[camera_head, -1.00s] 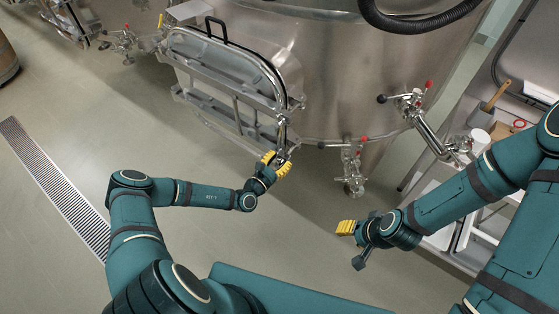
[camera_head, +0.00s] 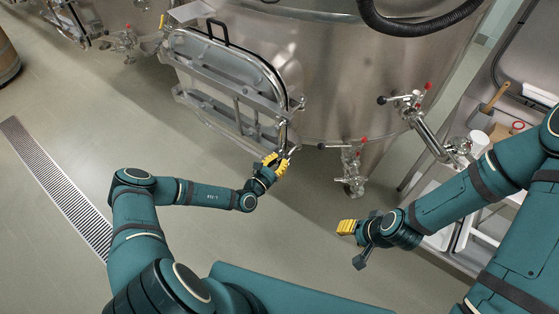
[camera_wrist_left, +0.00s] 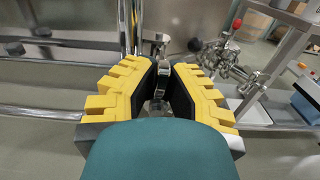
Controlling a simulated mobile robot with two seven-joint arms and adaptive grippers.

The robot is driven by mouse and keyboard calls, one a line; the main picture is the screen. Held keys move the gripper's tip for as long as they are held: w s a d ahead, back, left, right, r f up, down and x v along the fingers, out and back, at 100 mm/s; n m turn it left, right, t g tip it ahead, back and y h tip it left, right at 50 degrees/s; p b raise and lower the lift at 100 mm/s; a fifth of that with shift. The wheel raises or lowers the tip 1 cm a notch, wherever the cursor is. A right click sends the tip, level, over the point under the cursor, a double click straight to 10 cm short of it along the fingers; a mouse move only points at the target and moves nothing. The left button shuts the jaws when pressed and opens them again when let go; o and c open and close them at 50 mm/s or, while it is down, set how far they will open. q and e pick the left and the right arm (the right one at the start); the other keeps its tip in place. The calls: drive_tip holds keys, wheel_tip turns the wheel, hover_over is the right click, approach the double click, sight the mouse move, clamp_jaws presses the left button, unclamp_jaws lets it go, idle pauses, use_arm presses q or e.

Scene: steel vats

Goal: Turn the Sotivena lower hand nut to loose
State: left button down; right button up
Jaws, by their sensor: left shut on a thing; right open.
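The steel vat (camera_head: 340,75) has a hatch door (camera_head: 222,62) with a black handle and steel bars across it. At the door's lower right, a hand nut (camera_wrist_left: 163,68) shows in the left wrist view as a small metal part between my yellow fingers. My left gripper (camera_head: 276,161) is shut on this hand nut, and it also shows in the left wrist view (camera_wrist_left: 160,85). The fingers hide part of the nut. My right gripper (camera_head: 347,228) is open and empty, away from the vat, above the floor.
A valve with a red handle (camera_head: 352,165) hangs under the vat to the right of my left gripper. An angled valve pipe (camera_head: 428,130) stands further right. A steel cart (camera_head: 470,215) stands at the right. A floor drain (camera_head: 58,185) runs at the left; the floor between is clear.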

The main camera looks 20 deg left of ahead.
use_arm(q)
drive_tip(key=c, duration=1)
unclamp_jaws()
drive_tip(key=v, duration=1.2)
drive_tip(key=shift+r, duration=0.1)
drive_tip(key=shift+d, duration=0.1)
